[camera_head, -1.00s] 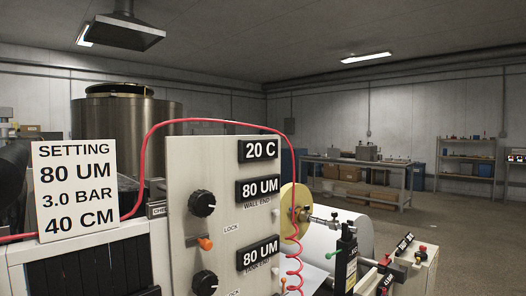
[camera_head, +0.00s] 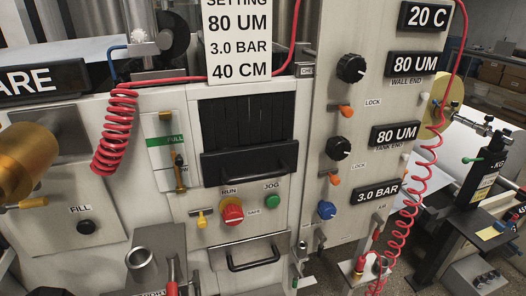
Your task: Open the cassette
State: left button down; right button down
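No part in view carries a readable cassette label, so I cannot tell which is the cassette. A black slatted panel (camera_head: 235,122) sits in the middle of the machine front, with a black bar handle (camera_head: 250,161) across its lower edge. Lower down, a pale front (camera_head: 247,245) has a dark handle (camera_head: 253,259) and looks shut. Neither of my grippers is in view.
The settings card (camera_head: 240,42) stands above the slatted panel. A red run knob (camera_head: 232,211) and green jog button (camera_head: 272,201) lie below it. Coiled red hoses hang at left (camera_head: 115,130) and right (camera_head: 402,230). A brass roller (camera_head: 28,160) juts out at left.

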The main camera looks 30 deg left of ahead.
aim_at(242, 163)
jog(key=k+j+u, duration=0.15)
jog(key=j+u, duration=0.25)
jog(key=k+j+u, duration=0.1)
jog(key=j+u, duration=0.35)
jog(key=k+l, duration=0.05)
jog(key=l, duration=0.05)
